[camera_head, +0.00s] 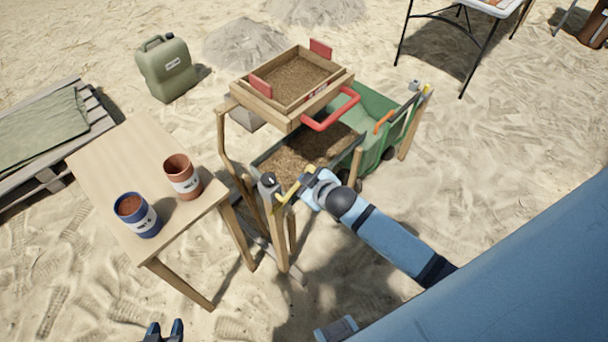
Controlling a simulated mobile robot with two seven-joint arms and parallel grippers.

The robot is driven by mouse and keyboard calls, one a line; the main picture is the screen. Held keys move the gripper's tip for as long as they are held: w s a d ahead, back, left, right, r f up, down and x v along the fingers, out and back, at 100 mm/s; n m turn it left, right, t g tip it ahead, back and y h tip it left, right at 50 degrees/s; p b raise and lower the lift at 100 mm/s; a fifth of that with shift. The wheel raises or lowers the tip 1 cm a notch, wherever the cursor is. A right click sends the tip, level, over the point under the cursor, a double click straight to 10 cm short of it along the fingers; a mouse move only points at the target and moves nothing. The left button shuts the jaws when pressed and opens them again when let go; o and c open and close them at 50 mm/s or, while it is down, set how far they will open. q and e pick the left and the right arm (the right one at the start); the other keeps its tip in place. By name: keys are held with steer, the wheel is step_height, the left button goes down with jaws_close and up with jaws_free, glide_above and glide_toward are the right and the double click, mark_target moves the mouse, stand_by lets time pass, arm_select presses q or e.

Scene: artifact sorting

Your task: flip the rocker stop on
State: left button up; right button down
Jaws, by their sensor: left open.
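The wooden sieve box (312,100) with a red handle (332,112) sits on a wooden frame. A grey fitting (268,184) with a yellow bar (290,190) is on top of the near post; this looks like the rocker stop, but its setting is too small to read. My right gripper (307,180) is at the yellow bar, with its blue arm reaching in from the lower right. Its fingers are small and partly hidden, so touching or gripping cannot be told. My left gripper (165,328) is at the bottom edge, fingers apart and empty, away from the frame.
A wooden table (120,165) at left holds a blue pot (138,216) and a brown pot (182,177). A green cart (378,130) stands under and behind the sieve. A green jerrycan (166,68) and a pallet (45,170) stand on open sand.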

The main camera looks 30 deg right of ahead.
arm_select(q)
steer(key=shift+s+d+r, duration=0.1)
arm_select(e)
steer(key=shift+d+f, duration=0.1)
arm_select(q)
steer(key=shift+r, duration=0.25)
arm_select(e)
steer(key=shift+w, duration=0.1)
arm_select(q)
steer(key=shift+r, duration=0.1)
